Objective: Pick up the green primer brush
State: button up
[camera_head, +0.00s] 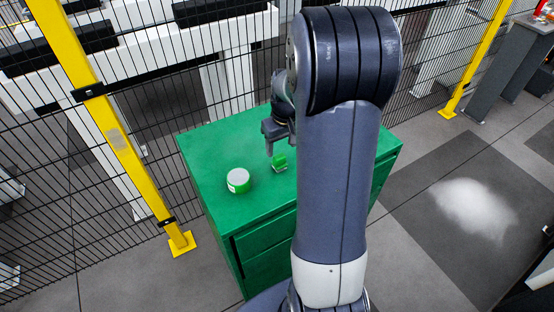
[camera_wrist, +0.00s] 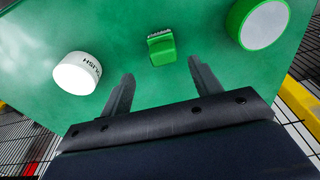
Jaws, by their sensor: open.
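The green primer brush (camera_wrist: 161,50) lies on the green cabinet top, a small green block with a pale bristle edge at its far end in the wrist view. In the head view the brush (camera_head: 280,160) shows just below my gripper (camera_head: 275,145). In the wrist view my gripper (camera_wrist: 160,72) is open and empty. Its two fingers stand apart, with the brush beyond the tips and roughly centred between them. I see no contact between the fingers and the brush.
The green cabinet (camera_head: 208,160) carries a green-sided round tin with a white top (camera_head: 238,180), also at the wrist view's upper right (camera_wrist: 262,24). A white lettered cylinder (camera_wrist: 76,73) is at left there. A mesh fence with a yellow post (camera_head: 110,125) stands behind.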

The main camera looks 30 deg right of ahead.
aim_at(280, 156)
jog(key=shift+w+a+f+p, duration=0.1)
jog(key=shift+f+p, duration=0.05)
jog(key=shift+f, duration=0.9)
jog(key=shift+s+a+f+p, duration=0.1)
jog(key=shift+a+f+p, duration=0.1)
jog(key=shift+f, duration=0.8)
jog(key=shift+w+a+f+p, duration=0.1)
jog(key=shift+f+p, duration=0.05)
jog(key=shift+f, duration=0.9)
jog(key=c, duration=1.1)
jog(key=shift+c, duration=0.2)
jog(key=shift+d+r, duration=0.1)
notch_tip(280, 156, up, 10)
jog(key=shift+b, duration=0.4)
